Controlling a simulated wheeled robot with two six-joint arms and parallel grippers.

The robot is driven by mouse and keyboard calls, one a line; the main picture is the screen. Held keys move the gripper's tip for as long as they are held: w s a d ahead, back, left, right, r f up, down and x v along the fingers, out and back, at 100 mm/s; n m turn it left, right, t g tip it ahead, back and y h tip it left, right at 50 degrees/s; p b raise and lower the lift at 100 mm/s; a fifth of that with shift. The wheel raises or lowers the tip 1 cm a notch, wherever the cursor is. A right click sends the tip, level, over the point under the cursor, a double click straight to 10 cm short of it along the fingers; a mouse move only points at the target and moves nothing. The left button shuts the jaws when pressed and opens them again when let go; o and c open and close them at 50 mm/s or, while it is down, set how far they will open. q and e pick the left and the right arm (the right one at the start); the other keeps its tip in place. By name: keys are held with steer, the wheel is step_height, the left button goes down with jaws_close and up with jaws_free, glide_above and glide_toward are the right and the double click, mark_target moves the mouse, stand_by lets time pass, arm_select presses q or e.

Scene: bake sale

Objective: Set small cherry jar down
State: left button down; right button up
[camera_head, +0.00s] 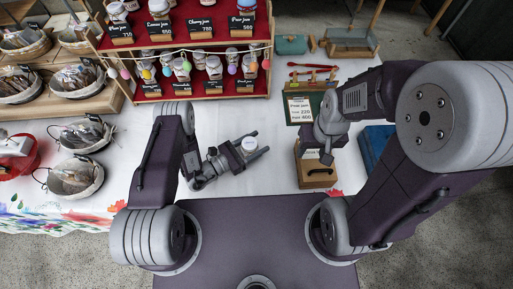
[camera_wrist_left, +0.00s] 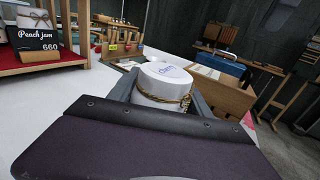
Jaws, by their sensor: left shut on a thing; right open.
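The small cherry jar (camera_wrist_left: 162,86) has a white lid with lettering and a string tied around its neck. It sits between the fingers of my left gripper (camera_head: 249,147), which is shut on it. In the head view I see the jar's white lid (camera_head: 250,144) over the white tablecloth (camera_head: 225,115). I cannot tell whether its base touches the cloth. Its lower part is hidden by the gripper in the left wrist view. My right gripper (camera_head: 326,152) is open at the right, near a wooden box.
A red-lined shelf (camera_head: 190,45) with jam jars and price cards stands at the back. A wooden box (camera_head: 316,172), a price board (camera_head: 300,108) and a blue case (camera_head: 376,145) are at the right. Wicker baskets (camera_head: 75,178) stand at the left. Cloth around the left gripper is clear.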

mark_target(244, 157)
arm_select(q)
steer(key=shift+f, duration=1.65)
steer(key=shift+f, duration=0.1)
steer(key=shift+c, duration=2.3)
jaws_free()
steer(key=shift+f+b, duration=0.15)
steer(key=shift+b, duration=0.15)
steer(key=b+v, duration=0.1)
steer(key=v, duration=0.8)
steer(key=shift+s+d, duration=0.1)
steer(key=shift+s, duration=0.1)
